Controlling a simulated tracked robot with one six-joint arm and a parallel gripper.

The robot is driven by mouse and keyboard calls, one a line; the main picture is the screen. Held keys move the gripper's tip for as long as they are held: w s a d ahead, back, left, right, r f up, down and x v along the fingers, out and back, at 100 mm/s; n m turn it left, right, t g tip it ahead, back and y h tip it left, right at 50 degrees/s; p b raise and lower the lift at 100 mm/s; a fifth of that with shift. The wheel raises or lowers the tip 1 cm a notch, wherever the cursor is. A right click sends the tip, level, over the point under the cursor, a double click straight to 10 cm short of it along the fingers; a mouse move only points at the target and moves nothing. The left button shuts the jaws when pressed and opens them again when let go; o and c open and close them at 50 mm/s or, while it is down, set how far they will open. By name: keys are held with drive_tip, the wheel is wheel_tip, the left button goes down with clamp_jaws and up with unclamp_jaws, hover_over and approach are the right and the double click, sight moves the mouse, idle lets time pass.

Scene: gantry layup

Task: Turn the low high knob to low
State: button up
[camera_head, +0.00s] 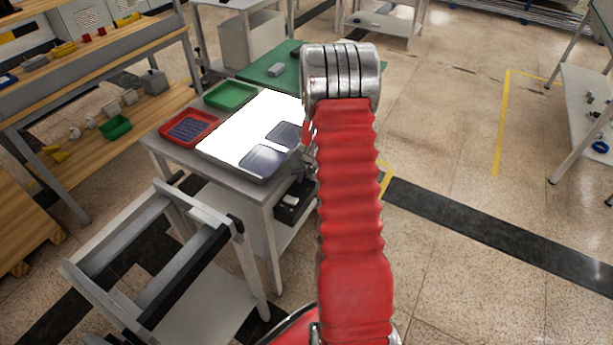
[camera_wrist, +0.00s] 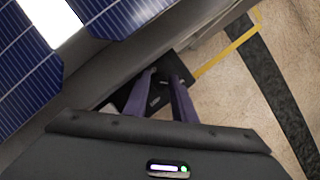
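My gripper (camera_wrist: 162,74) shows in the wrist view with its two dark purple fingers apart. Its tips point at a black box (camera_wrist: 120,98) with small white markings, beside the edge of the light table. Markings show between the fingers. I cannot make out the low high knob or its setting; a dark shape near the fingertips is too small to tell. I cannot tell whether the tips touch anything.
The lit light table (camera_head: 225,140) bears dark blue solar cells (camera_head: 264,160). A red tray (camera_head: 170,133) and a green tray (camera_head: 231,95) stand beside it. A black box (camera_head: 290,212) sits below the tabletop. A grey cart (camera_head: 195,310) stands at front left.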

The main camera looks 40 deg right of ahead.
drive_tip(key=shift+w, duration=0.1)
drive_tip(key=c, duration=0.4)
drive_tip(key=shift+o, duration=0.2)
drive_tip(key=shift+n+y, duration=0.4)
drive_tip(key=shift+n, duration=0.9)
drive_tip(key=shift+d, duration=0.1)
drive_tip(key=n+y, duration=0.1)
drive_tip(key=n, duration=0.2)
drive_tip(key=n+y, duration=0.1)
drive_tip(key=n, duration=0.1)
drive_tip(key=shift+d+n, duration=0.2)
drive_tip(key=shift+n, duration=0.2)
drive_tip(key=n+y, duration=0.1)
drive_tip(key=n, duration=0.3)
drive_tip(key=shift+d+n+g+y, duration=0.15)
drive_tip(key=shift+n+g+y, duration=0.15)
drive_tip(key=shift+y, duration=0.1)
drive_tip(key=shift+d+n+g+y, duration=0.1)
drive_tip(key=shift+n+g+y, duration=0.2)
drive_tip(key=shift+n, duration=0.8)
drive_tip(key=shift+d+n+g+y, duration=0.1)
drive_tip(key=shift+n+g+y, duration=0.15)
drive_tip(key=shift+n, duration=0.85)
